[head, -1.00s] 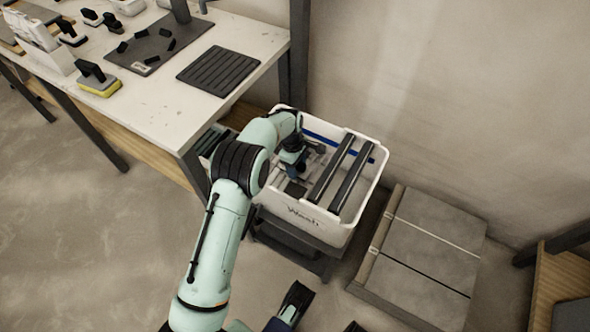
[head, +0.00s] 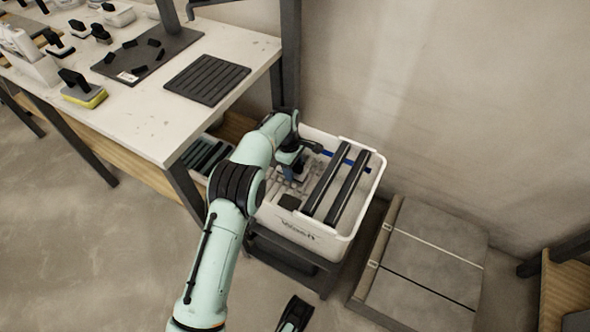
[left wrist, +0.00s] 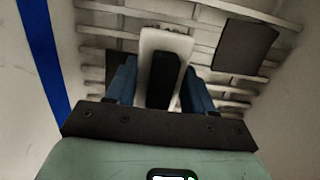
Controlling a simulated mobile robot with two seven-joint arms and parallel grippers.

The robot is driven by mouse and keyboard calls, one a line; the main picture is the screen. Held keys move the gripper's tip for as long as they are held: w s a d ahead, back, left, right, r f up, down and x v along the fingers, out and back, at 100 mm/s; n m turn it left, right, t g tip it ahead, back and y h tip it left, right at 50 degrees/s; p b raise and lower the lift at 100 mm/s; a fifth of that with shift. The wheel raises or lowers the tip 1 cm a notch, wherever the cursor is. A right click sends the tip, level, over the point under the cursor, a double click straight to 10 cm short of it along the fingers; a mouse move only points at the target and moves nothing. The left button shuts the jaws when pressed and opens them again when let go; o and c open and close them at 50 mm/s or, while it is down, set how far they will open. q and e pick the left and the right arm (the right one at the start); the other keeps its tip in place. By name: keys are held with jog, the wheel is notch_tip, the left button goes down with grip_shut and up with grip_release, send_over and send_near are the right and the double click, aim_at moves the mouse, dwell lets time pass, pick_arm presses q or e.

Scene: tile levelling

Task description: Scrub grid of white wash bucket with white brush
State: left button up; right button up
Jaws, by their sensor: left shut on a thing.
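The white wash bucket (head: 305,240) stands low beside the workbench, with lettering on its front. My left gripper (head: 293,172) reaches down inside its left part. In the left wrist view, my left gripper (left wrist: 160,88) has its blue fingers on either side of the black handle of the white brush (left wrist: 165,42). The brush is over the slatted grid (left wrist: 215,78) in the bucket; I cannot tell whether its bristles touch. The arm mostly hides the brush in the head view. A dark tip at the bottom edge appears to be part of my right gripper (head: 295,314).
Two dark rollers (head: 347,190) span the bucket's right part. A blue strip (head: 345,158) runs along the far inner wall. The workbench (head: 140,125) holds a ribbed black mat (head: 207,79) and a yellow sponge float (head: 84,92). Grey tiles (head: 425,262) lie right of the bucket.

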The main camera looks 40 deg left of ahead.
pick_arm(q)
jog(key=shift+s+a+b, duration=0.15)
jog(key=shift+a+b, duration=0.25)
jog(key=shift+a, duration=0.75)
jog(key=shift+s+a+b, duration=0.1)
jog(key=shift+a+b, duration=0.3)
jog(key=shift+a, duration=0.75)
jog(key=shift+s+a, duration=0.2)
jog(key=shift+a, duration=1.15)
jog(key=shift+w+d+f+p, duration=0.15)
jog(key=shift+d+p, duration=0.9)
jog(key=shift+d, duration=1)
jog(key=shift+d, duration=0.1)
jog(key=shift+w+d+p, duration=0.15)
jog(key=shift+d+p, duration=0.3)
jog(key=shift+d, duration=0.55)
jog(key=shift+w+d+p, duration=0.15)
jog(key=shift+d+p, duration=0.25)
jog(key=shift+d, duration=0.55)
jog(key=shift+s+a+b, duration=0.15)
jog(key=shift+a+b, duration=0.65)
jog(key=shift+a, duration=0.6)
jog(key=shift+s+a+b, duration=0.15)
jog(key=shift+a+b, duration=0.6)
jog(key=shift+a, duration=0.6)
jog(key=shift+s+a+b, duration=0.2)
jog(key=shift+a+b, duration=0.25)
jog(key=shift+a, duration=0.95)
jog(key=shift+r, duration=0.25)
